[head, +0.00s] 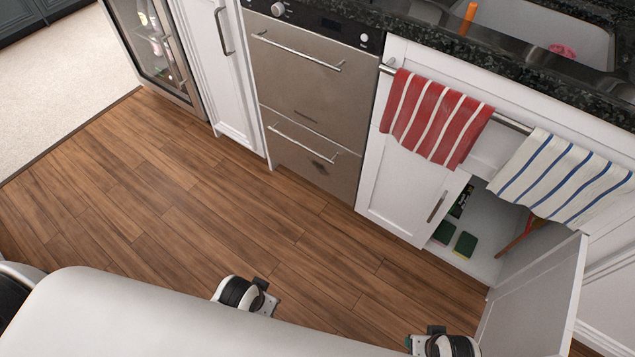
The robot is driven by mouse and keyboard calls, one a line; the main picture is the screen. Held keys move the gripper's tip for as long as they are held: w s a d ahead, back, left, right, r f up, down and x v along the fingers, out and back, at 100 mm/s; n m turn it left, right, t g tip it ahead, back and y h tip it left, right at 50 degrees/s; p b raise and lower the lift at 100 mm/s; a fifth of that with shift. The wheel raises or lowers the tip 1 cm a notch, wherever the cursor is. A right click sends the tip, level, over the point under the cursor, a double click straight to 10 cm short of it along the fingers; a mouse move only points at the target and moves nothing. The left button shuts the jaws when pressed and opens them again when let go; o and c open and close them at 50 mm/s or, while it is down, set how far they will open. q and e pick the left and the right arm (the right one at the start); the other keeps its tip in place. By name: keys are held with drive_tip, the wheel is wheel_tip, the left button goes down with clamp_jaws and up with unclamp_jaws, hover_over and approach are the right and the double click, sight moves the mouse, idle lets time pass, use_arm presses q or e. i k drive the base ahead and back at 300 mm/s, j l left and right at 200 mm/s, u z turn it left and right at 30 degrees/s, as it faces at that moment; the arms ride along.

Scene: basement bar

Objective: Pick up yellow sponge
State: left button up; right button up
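Two small dark green pads lie on the floor of the open cabinet under the sink. One sponge-like pad (444,232) is at the left and the other (465,244) is just right of it.
The cabinet's right door (535,300) stands open toward me; its left door (410,197) looks shut. A red striped towel (437,118) and a blue striped towel (562,178) hang above. An orange-red object (519,240) stands inside. The wooden floor (215,215) is clear.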

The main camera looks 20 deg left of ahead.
sight(463, 248)
drive_tip(key=z, duration=1)
drive_tip(key=l, duration=0.4)
drive_tip(key=i+z, duration=0.05)
